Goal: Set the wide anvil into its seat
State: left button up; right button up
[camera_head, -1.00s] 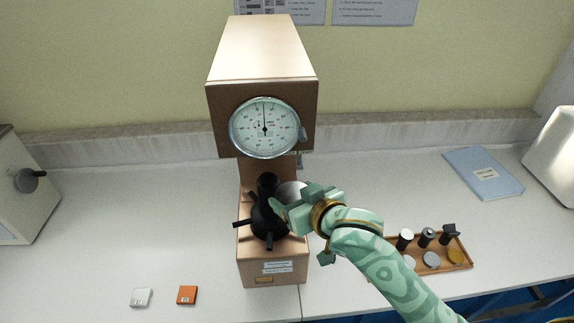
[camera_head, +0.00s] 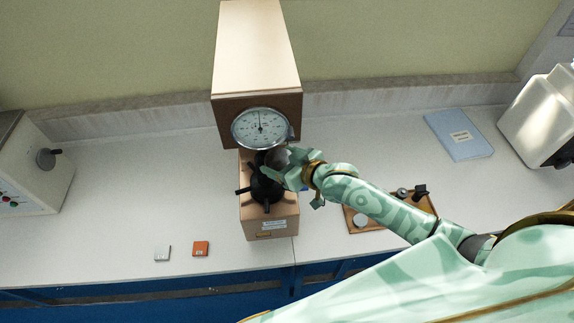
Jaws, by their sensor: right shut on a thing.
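The hardness tester (camera_head: 256,55) stands at the middle of the counter, with a round dial (camera_head: 260,128) on its front. Below the dial is the black screw spindle with its spoked handwheel (camera_head: 264,188); the seat at its top is largely hidden by my gripper. My right gripper (camera_head: 274,168) is shut on the wide anvil (camera_head: 278,156), a grey disc partly covered by the fingers. The anvil is close beside the spindle top under the dial; I cannot tell whether they touch. My left gripper is not in view.
A wooden tray (camera_head: 352,224) with small parts lies right of the tester, partly behind my right arm. A white block (camera_head: 162,253) and an orange block (camera_head: 201,248) lie front left. A blue folder (camera_head: 459,135) lies back right. Other machines stand at both sides.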

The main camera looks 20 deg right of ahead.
aim_at(269, 153)
jog(key=shift+w+a+b, duration=0.25)
jog(key=shift+w+a, duration=0.2)
jog(key=shift+w, duration=0.55)
jog(key=shift+w+a+b, duration=0.25)
jog(key=shift+w+a, duration=0.15)
jog(key=shift+w, duration=0.65)
jog(key=shift+w+a+b, duration=0.25)
jog(key=shift+w+a, duration=0.2)
jog(key=shift+w, duration=0.55)
jog(key=shift+s+r+p, duration=0.1)
jog(key=shift+s+p, duration=0.05)
jog(key=shift+p, duration=0.25)
jog(key=shift+f+b, duration=0.3)
jog(key=shift+f, duration=0.35)
jog(key=o, duration=1)
jog(key=shift+s+f, duration=0.1)
jog(key=shift+f, duration=0.05)
jog(key=shift+c, duration=1.2)
